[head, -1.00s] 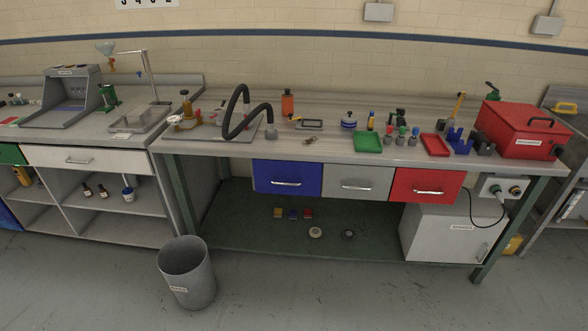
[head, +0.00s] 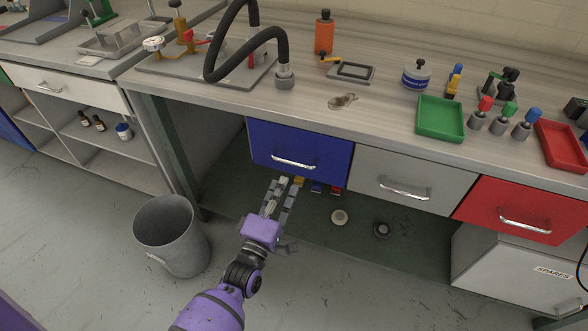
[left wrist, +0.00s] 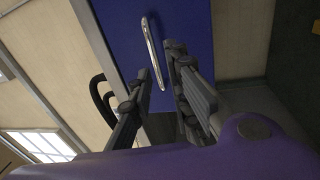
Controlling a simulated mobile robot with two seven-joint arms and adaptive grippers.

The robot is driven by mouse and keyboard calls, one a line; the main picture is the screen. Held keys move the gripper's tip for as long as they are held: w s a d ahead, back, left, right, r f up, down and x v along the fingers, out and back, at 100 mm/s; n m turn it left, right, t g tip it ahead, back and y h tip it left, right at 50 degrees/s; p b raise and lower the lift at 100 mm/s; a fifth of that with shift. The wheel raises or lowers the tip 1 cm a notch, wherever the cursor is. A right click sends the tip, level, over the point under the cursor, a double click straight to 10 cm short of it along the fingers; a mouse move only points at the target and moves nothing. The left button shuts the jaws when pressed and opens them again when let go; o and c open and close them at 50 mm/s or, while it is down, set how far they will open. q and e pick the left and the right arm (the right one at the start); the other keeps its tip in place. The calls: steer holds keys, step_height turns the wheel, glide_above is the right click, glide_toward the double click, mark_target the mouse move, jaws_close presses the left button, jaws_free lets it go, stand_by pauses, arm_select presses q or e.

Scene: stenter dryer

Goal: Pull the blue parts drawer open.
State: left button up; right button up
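The blue parts drawer (head: 318,148) is shut, flush with its neighbours under the workbench. Its silver bar handle (head: 293,162) runs across its front. My left gripper (head: 284,181), on a purple wrist, is just below and in front of the handle in the head view. In the left wrist view the two dark fingers (left wrist: 160,65) are apart, and the handle (left wrist: 153,53) shows in line with the gap between them against the blue front (left wrist: 192,22). I see no contact with the handle. My right gripper is not in view.
A grey drawer (head: 400,180) and a red drawer (head: 510,212) are to the right. A grey bin (head: 172,238) stands on the floor left of my arm. A black hose (head: 262,45) and small tools lie on the worktop (head: 300,108).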

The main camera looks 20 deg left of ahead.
mark_target(292, 163)
arm_select(q)
steer(key=w, duration=0.2)
steer(key=w+r, duration=0.1)
steer(key=w, duration=0.2)
steer(key=w+r, duration=0.1)
steer(key=w, duration=0.1)
steer(key=shift+w+d, duration=0.1)
steer(key=shift+w, duration=0.25)
steer(key=shift+w+r, duration=0.1)
steer(key=shift+w, duration=0.1)
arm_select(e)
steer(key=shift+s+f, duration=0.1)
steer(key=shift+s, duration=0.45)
arm_select(q)
jaws_close()
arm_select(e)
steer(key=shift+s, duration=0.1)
